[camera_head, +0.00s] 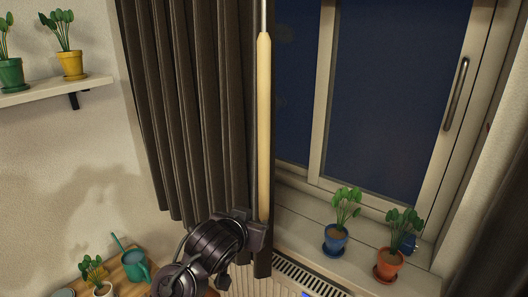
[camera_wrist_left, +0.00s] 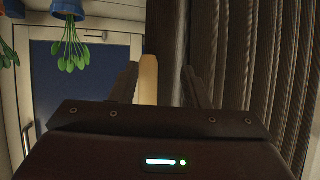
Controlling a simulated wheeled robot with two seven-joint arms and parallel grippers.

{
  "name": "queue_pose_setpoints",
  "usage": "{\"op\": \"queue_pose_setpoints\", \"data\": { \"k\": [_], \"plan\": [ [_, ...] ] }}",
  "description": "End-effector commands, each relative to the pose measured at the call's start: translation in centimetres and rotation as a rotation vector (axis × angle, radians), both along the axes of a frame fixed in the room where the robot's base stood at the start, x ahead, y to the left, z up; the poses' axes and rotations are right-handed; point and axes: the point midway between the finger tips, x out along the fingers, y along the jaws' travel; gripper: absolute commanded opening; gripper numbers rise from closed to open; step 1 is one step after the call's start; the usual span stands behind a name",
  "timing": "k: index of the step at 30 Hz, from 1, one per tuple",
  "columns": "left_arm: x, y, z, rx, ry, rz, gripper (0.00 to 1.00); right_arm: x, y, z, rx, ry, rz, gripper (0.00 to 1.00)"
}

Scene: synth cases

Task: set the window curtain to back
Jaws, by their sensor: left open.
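The dark grey-brown window curtain (camera_head: 185,95) hangs in folds over the left part of the window. It also shows at the right of the left wrist view (camera_wrist_left: 265,60). A pale wooden wand (camera_head: 264,125) on a thin rod hangs upright along the curtain's right edge. My left gripper (camera_head: 257,240) is at the wand's lower end. In the left wrist view its open fingers stand on either side of the wand (camera_wrist_left: 148,80), which looks nearer one finger. Contact cannot be told. My right gripper is not in view.
The window (camera_head: 390,90) has a handle (camera_head: 456,94) at its right. A blue pot (camera_head: 336,240) and an orange pot (camera_head: 389,264) with plants stand on the sill. A teal watering can (camera_head: 134,268) is at the lower left. A shelf (camera_head: 50,92) holds potted plants.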

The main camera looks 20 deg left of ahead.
Motion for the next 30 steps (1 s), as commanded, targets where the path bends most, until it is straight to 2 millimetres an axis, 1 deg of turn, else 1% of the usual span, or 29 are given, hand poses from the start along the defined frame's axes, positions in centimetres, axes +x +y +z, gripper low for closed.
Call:
{"op": "queue_pose_setpoints", "data": {
  "k": [1,3,5,6,9,12,15,17,20,24,30],
  "plan": [
    [-0.2,-0.1,4.5,-0.003,-0.077,0.002,0.42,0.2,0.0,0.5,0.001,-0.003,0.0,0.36],
    [0.1,-0.3,8.9,-0.013,-0.171,0.004,0.42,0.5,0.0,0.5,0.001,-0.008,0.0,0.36],
    [-0.1,-0.5,12.6,-0.024,-0.248,0.004,0.42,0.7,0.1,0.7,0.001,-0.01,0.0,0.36],
    [-0.3,-0.6,14.9,-0.031,-0.296,0.004,0.42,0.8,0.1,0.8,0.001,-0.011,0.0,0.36],
    [-1.2,-1.0,19.9,-0.047,-0.405,0.001,0.42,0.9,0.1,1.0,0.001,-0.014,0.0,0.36],
    [-2.1,-1.2,23.2,-0.059,-0.479,-0.003,0.42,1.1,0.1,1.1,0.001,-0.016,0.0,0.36],
    [-2.3,-1.3,24.6,-0.063,-0.512,-0.006,0.42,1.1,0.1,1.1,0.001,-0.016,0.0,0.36],
    [-1.9,-1.4,24.9,-0.065,-0.517,-0.006,0.42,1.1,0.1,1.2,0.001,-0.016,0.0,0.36],
    [-0.5,-1.4,24.9,-0.064,-0.516,-0.005,0.42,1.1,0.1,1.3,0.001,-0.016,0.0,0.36],
    [1.9,-1.5,24.9,-0.064,-0.514,-0.004,0.42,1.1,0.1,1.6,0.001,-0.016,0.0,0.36],
    [4.4,-1.6,24.8,-0.065,-0.514,-0.006,0.42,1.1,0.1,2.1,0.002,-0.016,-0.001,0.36]
  ]
}}
